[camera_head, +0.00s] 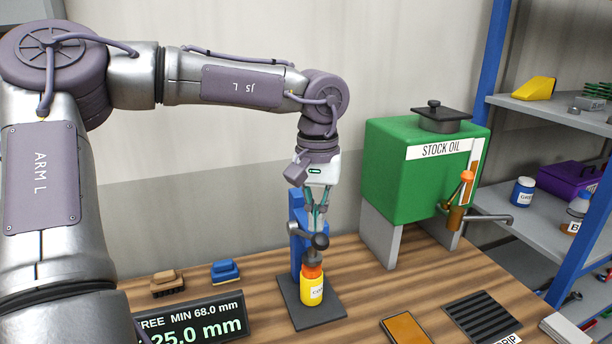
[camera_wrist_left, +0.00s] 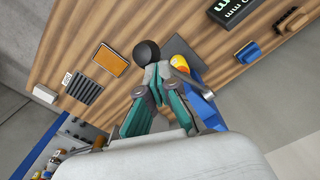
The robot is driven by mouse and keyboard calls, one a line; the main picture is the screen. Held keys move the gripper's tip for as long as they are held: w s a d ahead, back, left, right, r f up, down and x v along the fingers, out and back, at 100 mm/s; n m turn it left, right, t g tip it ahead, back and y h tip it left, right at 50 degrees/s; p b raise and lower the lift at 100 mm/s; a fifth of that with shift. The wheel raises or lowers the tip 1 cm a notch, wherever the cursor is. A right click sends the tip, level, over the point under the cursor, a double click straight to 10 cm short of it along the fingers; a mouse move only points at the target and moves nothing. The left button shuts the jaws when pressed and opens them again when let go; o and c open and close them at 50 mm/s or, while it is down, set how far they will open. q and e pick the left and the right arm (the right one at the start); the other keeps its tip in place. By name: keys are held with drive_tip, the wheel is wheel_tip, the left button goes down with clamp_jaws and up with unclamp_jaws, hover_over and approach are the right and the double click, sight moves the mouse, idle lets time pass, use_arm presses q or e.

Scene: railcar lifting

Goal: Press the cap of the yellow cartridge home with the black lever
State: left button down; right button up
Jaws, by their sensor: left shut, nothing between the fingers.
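The yellow cartridge (camera_head: 312,291) stands upright on the dark base plate (camera_head: 332,312) of the blue press (camera_head: 297,222). Its orange cap (camera_head: 312,270) is at the top, under the press. The black lever (camera_head: 320,241) ends in a round ball knob just above the cap in the head view. My left gripper (camera_head: 316,222) is shut and empty, pointing down over the knob. In the left wrist view, its fingertips (camera_wrist_left: 156,78) lie beside the black knob (camera_wrist_left: 147,52); I cannot tell whether they touch. Part of the yellow cartridge (camera_wrist_left: 180,63) shows behind the fingers. My right gripper is out of view.
A green stock oil tank (camera_head: 405,175) on grey supports stands right of the press. A display panel (camera_head: 195,318) stands front left, with brown (camera_head: 167,283) and blue (camera_head: 225,271) blocks behind it. An orange pad (camera_head: 405,328) and black grille (camera_head: 482,317) lie front right.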

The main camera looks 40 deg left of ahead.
sight(320, 236)
use_arm(q)
drive_tip(key=shift+s+d+f+b, duration=0.2)
drive_tip(key=shift+d+f+b, duration=0.15)
drive_tip(key=shift+f+b, duration=0.35)
drive_tip(key=shift+s+d+f+b, duration=0.15)
drive_tip(key=shift+d+f+b, duration=0.2)
drive_tip(key=shift+f+b, duration=0.35)
drive_tip(key=shift+f, duration=0.25)
drive_tip(key=shift+s+d+f+b, duration=0.15)
drive_tip(key=shift+d+f+b, duration=0.1)
drive_tip(key=shift+f+b, duration=0.45)
drive_tip(key=shift+s+d+f+b, duration=0.1)
drive_tip(key=shift+d+f+b, duration=0.1)
drive_tip(key=shift+f+b, duration=0.45)
drive_tip(key=shift+f, duration=0.1)
drive_tip(key=shift+f, duration=0.1)
drive_tip(key=shift+s+d+f+b, duration=0.1)
drive_tip(key=shift+d+f+b, duration=0.05)
drive_tip(key=shift+f+b, duration=0.55)
drive_tip(key=shift+s+d+f+b, duration=0.15)
drive_tip(key=shift+f+b, duration=0.35)
drive_tip(key=shift+f, duration=0.4)
